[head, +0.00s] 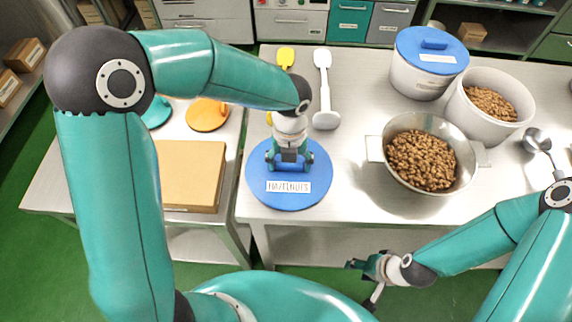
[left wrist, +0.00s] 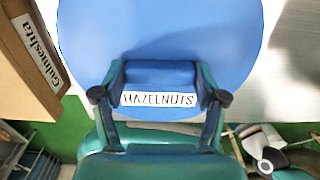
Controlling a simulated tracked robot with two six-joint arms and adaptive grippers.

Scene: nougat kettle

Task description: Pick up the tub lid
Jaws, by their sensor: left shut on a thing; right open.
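The tub lid (head: 312,200) is a round blue disc with a white label, at the front left of the metal table in the head view. In the left wrist view the lid (left wrist: 235,40) fills the upper middle, and its label reads HAZELNUTS. My left gripper (head: 289,165) is above the lid and shut on its raised blue handle (left wrist: 160,73), one finger on each side. I cannot tell whether the lid touches the table. My right gripper (head: 366,267) is open and empty, in front of the table edge.
A white tub of nuts (head: 462,115) without a lid stands at the back right. A tub with a blue lid (head: 411,78) stands beside it. A steel pan of nuts (head: 388,158) is right of the lid. A cardboard box (head: 190,172) lies on the left table.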

